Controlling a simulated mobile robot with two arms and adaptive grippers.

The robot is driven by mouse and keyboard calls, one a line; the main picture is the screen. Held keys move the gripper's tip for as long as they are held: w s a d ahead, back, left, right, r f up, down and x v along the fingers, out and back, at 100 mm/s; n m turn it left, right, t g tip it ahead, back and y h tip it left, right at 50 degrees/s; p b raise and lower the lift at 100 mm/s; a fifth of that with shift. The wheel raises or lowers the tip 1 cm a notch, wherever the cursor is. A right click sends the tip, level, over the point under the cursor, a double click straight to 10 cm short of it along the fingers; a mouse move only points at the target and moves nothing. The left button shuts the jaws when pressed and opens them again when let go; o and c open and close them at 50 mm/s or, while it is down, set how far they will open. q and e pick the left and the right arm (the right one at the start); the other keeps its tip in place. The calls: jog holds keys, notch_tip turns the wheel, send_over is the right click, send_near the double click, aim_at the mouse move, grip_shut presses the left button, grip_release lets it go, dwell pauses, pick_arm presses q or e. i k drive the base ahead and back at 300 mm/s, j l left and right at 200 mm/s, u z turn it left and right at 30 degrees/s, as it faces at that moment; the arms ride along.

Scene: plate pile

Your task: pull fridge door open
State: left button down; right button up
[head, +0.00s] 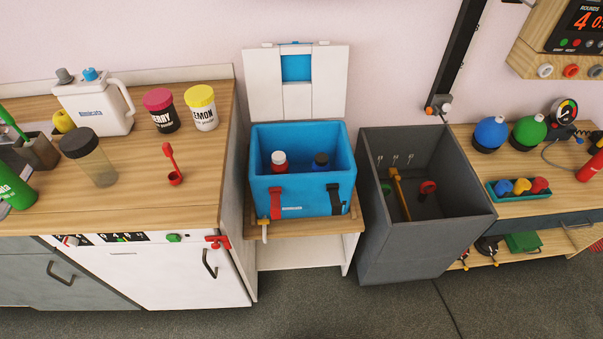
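A white door (172,276) sits under the wooden counter at the lower left and looks shut. It has a dark curved handle (209,264) near its right edge. I cannot tell for sure that this is the fridge door. A control strip (150,237) with small knobs and markings runs above it, and a red valve-like part (217,241) sits at its right end. Neither of my grippers is in view.
A grey cabinet door (45,285) stands left of the white door. Bottles and jars stand on the counter (215,165). A blue cooler (302,190) with its white lid up stands on a low stand at centre. A grey bin (425,245) is to its right. Grey floor (310,315) in front is clear.

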aim_at(182, 275)
jog(key=u, duration=1.3)
